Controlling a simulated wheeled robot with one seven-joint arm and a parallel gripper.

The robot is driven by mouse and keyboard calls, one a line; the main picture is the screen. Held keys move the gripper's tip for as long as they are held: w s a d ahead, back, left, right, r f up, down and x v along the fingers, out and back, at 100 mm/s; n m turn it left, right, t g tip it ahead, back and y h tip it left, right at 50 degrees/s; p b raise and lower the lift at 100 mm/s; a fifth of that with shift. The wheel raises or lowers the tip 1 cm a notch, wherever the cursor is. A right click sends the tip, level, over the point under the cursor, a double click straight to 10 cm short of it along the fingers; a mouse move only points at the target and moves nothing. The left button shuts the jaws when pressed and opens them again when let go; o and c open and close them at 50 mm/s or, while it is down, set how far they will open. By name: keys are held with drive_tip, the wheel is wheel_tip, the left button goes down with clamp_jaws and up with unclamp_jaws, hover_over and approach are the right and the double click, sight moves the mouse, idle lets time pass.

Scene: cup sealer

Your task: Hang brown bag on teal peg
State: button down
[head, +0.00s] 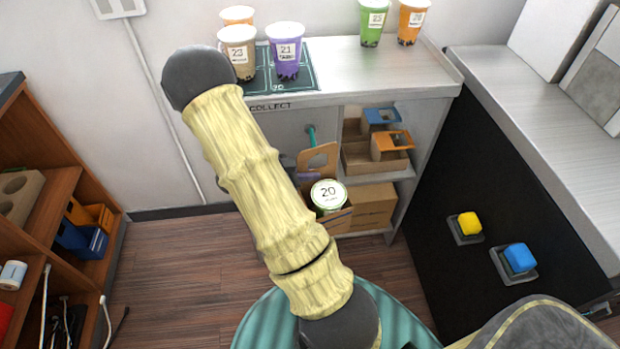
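The brown bag (318,158) is a cardboard carrier with a tall handle and a cut-out in it. A cup with a lid marked 20 (328,194) sits in it. The bag is upright in front of the open shelf unit, and its left side is hidden behind my arm. The teal peg (311,135) sticks out below the counter, just above the top of the bag's handle. I cannot tell whether the handle touches the peg. My gripper is not visible; my own arm covers the area left of the bag.
The counter (345,68) above holds a purple cup (287,51), a green cup (373,22) and several others. Folded carriers (390,141) and a cardboard box (373,206) fill the shelves right of the bag. A black panel with yellow (469,223) and blue (519,258) buttons stands right.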

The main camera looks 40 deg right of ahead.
drive_tip(key=w+d+f+b, duration=0.1)
drive_tip(key=w+d+f, duration=0.1)
drive_tip(key=w, duration=0.3)
drive_tip(key=shift+d, duration=0.55)
idle(0.6)
drive_tip(key=shift+f, duration=0.1)
idle(0.4)
drive_tip(key=c, duration=1.6)
unclamp_jaws()
drive_tip(key=shift+f, duration=0.1)
drive_tip(key=shift+a, duration=0.15)
drive_tip(key=p+v, duration=0.1)
drive_tip(key=v, duration=1.6)
drive_tip(key=shift+a, duration=0.1)
drive_tip(key=shift+w, duration=0.1)
